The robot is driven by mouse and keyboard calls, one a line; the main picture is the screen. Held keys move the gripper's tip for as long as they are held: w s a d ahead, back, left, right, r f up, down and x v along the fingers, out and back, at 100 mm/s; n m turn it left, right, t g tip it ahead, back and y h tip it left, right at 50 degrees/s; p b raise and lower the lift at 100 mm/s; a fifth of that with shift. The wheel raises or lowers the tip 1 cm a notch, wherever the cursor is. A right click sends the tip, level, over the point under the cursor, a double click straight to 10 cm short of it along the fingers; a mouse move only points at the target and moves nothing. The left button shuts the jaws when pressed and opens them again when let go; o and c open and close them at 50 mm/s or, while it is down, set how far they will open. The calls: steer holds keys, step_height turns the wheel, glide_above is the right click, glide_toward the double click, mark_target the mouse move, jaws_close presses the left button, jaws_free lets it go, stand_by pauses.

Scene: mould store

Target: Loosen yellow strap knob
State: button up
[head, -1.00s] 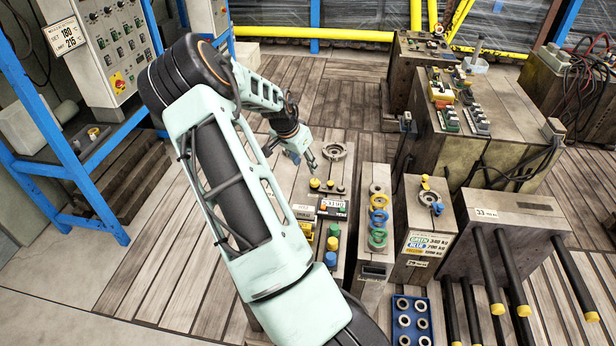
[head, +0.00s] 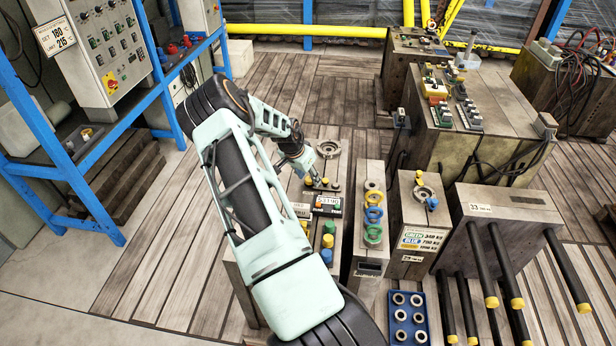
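My gripper (head: 314,176) points down at the top of a mould block in the middle of the head view. Small yellow knobs sit on a dark strap there; one yellow knob (head: 334,187) shows just to the right of the fingertips. Another yellow spot shows right at the fingertips, partly hidden by them. The fingers are too small in view to tell whether they are apart or closed on it. Labels, a green part and yellow, green and blue cylinders (head: 328,241) are on the same block, nearer to me.
A narrow block with coloured rings (head: 373,214) stands to the right, then a block with a labelled plate (head: 423,239). A blue tray of rings (head: 408,318) lies in front. Black yellow-tipped rods (head: 505,270) jut out at right. A blue rack (head: 92,160) stands left.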

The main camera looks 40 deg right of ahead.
jaws_close()
